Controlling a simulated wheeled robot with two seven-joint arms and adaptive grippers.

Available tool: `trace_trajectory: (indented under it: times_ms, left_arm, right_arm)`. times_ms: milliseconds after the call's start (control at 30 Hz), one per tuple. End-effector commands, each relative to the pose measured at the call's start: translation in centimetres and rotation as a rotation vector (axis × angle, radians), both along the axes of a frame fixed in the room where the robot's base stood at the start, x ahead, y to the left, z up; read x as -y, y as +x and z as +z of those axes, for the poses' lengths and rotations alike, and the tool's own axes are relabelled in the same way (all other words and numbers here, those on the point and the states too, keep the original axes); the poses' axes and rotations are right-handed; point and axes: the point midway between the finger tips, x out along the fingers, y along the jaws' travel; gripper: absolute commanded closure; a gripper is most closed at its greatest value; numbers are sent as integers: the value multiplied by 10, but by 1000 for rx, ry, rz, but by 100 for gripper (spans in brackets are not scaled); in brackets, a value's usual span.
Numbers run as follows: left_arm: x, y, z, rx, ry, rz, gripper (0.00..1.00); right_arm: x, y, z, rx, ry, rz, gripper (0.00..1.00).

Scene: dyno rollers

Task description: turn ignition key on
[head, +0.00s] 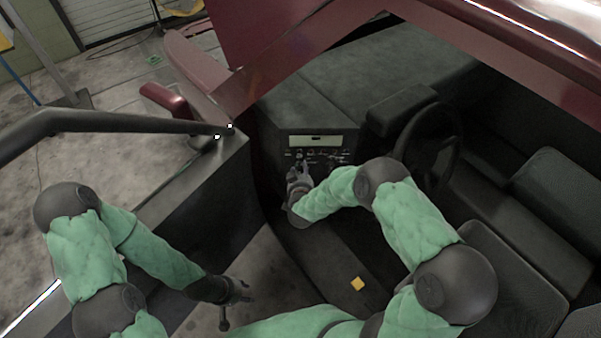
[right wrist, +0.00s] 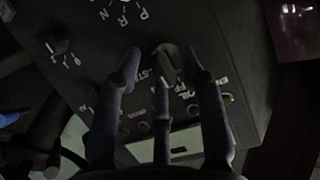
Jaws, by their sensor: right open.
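The dark dash panel (head: 314,152) with knobs and printed labels sits in the open vehicle cab. In the right wrist view, a dark knob-like piece, likely the ignition key (right wrist: 166,64), stands out from the panel beside lettering that looks like "ST" and "OFF". My right gripper (head: 299,176) is at the panel. In its wrist view the gripper's (right wrist: 163,66) fingers are apart, with the key between their tips. I cannot tell whether any finger touches it. My left gripper (head: 230,304) hangs empty at the lower left, its fingers spread, far from the panel.
Another knob (right wrist: 59,44) and small coloured lights (right wrist: 193,112) are on the panel. The open door (head: 200,190) is at left.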

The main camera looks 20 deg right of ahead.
Motion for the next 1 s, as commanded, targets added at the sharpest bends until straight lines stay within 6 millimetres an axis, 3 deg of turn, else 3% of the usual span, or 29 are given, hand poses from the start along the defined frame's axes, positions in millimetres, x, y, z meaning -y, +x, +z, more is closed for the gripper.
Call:
trace_trajectory:
  times_ms: [267,400,433,767,1000]
  left_arm:
    - [0,0,0,0,0,0,60]
    - [0,0,0,0,0,0,60]
    - [0,0,0,0,0,0,60]
    - [0,0,-3,0,0,0,60]
    - [0,0,-15,0,0,0,60]
  right_arm:
    - [0,1,0,1,0,0,59]
    - [0,1,0,1,0,0,96]
    - [0,1,0,1,0,0,100]
    - [1,1,-1,6,17,0,100]
    - [2,1,-3,34,122,-1,100]
